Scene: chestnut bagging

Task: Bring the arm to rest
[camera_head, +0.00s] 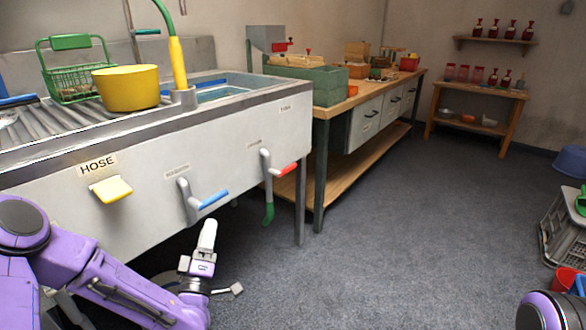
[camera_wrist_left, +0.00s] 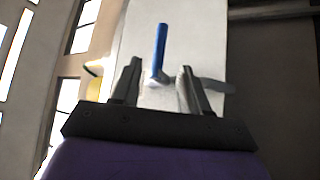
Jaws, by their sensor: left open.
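My left arm comes in from the lower left of the head view, and its left gripper (camera_head: 221,264) is in front of the sink unit, low near its front panel. In the left wrist view the left gripper (camera_wrist_left: 160,82) is open, its two dark fingers apart with nothing held between them. A blue lever handle (camera_wrist_left: 159,52) shows beyond and between the fingers there. In the head view the blue-handled lever (camera_head: 213,199) is on the front panel, just above the gripper. My right gripper is not in view.
The sink unit (camera_head: 140,190) has a yellow HOSE lever (camera_head: 111,189) and a red-handled lever (camera_head: 284,170). A yellow pot (camera_head: 127,88) and green basket (camera_head: 75,75) stand on top. A workbench (camera_head: 345,140) is beyond. A grey crate (camera_head: 563,232) is at right. The middle floor is clear.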

